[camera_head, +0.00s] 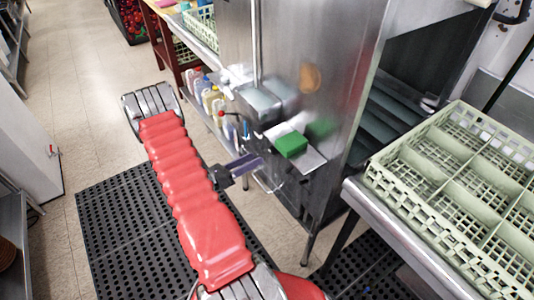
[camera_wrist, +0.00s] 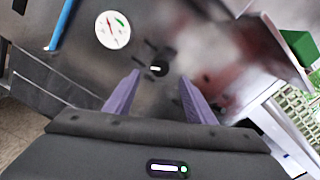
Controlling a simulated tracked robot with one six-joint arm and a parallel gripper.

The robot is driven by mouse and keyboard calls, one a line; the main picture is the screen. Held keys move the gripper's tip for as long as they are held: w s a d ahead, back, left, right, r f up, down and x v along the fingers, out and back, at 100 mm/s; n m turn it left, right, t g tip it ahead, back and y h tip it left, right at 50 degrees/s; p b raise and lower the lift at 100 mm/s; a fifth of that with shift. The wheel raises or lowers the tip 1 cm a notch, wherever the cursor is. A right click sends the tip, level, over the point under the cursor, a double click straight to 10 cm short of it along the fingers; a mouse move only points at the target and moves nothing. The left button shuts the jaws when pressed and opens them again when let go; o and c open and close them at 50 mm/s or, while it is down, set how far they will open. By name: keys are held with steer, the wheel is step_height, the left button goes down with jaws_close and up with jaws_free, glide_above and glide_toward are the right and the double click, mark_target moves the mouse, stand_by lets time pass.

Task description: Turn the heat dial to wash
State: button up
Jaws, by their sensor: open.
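A round black dial (camera_wrist: 159,69) with a white mark sits on the metal machine front in the wrist view. A white round gauge (camera_wrist: 113,30) with a red needle and a green patch is up and left of the dial. My gripper (camera_wrist: 160,80) is open, with its two purple fingers on either side below the dial. Whether they touch it I cannot tell. In the head view my gripper (camera_head: 258,162) points at the machine's front (camera_head: 330,80); the dial cannot be made out there. Any lettering around the dial is too small to read.
A green block (camera_head: 291,144) rests on a small metal shelf just right of my gripper. Several bottles (camera_head: 212,98) stand on a low shelf at left. A pale green dish rack (camera_head: 460,180) sits on the right counter. A black mat (camera_head: 115,225) covers the floor.

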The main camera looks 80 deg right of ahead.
mark_target(271, 150)
steer(key=x, duration=0.7)
steer(key=shift+s+d, duration=0.25)
steer(key=shift+c, duration=0.4)
steer(key=c, duration=0.9)
steer(key=shift+a, duration=0.2)
steer(key=shift+c, duration=0.3)
steer(key=shift+d, duration=0.15)
steer(key=shift+d, duration=0.1)
